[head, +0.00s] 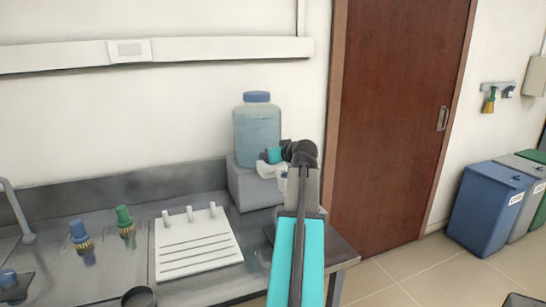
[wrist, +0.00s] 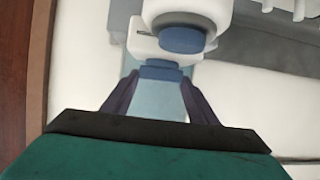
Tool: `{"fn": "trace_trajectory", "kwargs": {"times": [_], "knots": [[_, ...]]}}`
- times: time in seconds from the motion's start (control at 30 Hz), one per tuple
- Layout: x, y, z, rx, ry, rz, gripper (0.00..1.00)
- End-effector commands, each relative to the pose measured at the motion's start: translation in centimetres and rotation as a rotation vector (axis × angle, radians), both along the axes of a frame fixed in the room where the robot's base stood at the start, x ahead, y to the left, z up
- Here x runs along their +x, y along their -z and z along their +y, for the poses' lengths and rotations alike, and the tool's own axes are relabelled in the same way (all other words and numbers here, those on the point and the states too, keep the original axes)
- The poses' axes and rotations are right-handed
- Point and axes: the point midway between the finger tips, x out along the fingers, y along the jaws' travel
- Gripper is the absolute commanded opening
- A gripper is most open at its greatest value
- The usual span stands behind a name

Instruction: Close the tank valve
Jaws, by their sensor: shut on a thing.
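The tank (head: 257,135) is a pale blue see-through container with a blue cap, upright on a grey block on the counter. My gripper (head: 272,170) is at the tank's lower right front, partly hidden by my arm. In the wrist view its two dark fingers (wrist: 158,80) stand on either side of a pale blue piece with a darker blue top, which looks like the tank valve (wrist: 160,73). The fingers are shut on it. A white round part with a blue end (wrist: 182,40) is just beyond the fingertips. The valve is hidden in the head view, and its turn angle is unclear.
The grey block (head: 245,190) stands near the counter's right end. A brown door (head: 395,120) and bins (head: 490,205) are at the right.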

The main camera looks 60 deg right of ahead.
Motion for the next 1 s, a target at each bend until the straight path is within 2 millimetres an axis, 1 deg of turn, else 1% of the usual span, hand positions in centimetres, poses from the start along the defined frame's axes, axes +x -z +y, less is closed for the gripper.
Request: {"fn": "trace_trajectory", "kwargs": {"times": [0.03, 0.17, 0.2, 0.27, 0.3, 0.7, 0.87, 1.0], "knots": [[0.2, -0.3, 0.0, -0.003, 0.000, -0.008, 0.31], [0.2, -0.3, 0.0, -0.003, 0.000, -0.008, 0.31], [0.2, -0.3, 0.0, -0.002, 0.000, -0.007, 0.60], [0.2, -0.3, 0.0, -0.002, 0.000, -0.006, 0.70], [0.2, -0.2, 0.0, -0.001, 0.000, -0.005, 0.72], [-0.2, -0.2, 0.2, -0.001, 0.001, -0.002, 0.72], [-1.2, -0.6, 0.8, -0.002, 0.002, -0.003, 0.72], [-2.5, -1.2, 1.8, -0.002, 0.002, -0.003, 0.72]]}}
